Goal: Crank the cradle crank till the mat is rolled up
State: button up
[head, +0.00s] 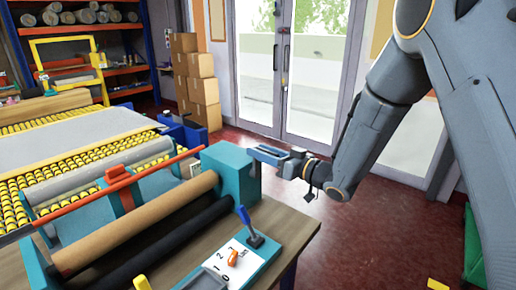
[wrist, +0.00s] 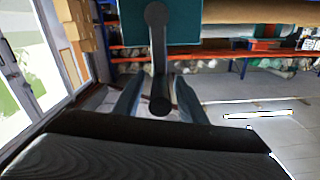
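The cradle has a teal end housing (head: 229,166) with a tan roller (head: 140,222) and a black roller (head: 165,245). In the wrist view its crank (wrist: 157,55) hangs down from a round hub on the teal housing and ends in a dark handle (wrist: 160,104). My gripper (head: 268,153) is at the housing's right side. In the wrist view the fingers of my gripper (wrist: 159,92) stand open on either side of the handle, with gaps showing. A pale flat mat (head: 70,142) lies on the yellow roller table; a grey roll (head: 80,184) lies near its front edge.
A control panel (head: 235,264) with a blue lever and an orange knob sits on the wooden bench (head: 285,222). A red-orange bar (head: 118,178) spans above the cradle. Cardboard boxes (head: 196,85) and glass doors stand behind. The red floor right of the bench is mostly clear.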

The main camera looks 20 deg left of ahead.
jog(key=shift+x, duration=0.85)
grip_shut()
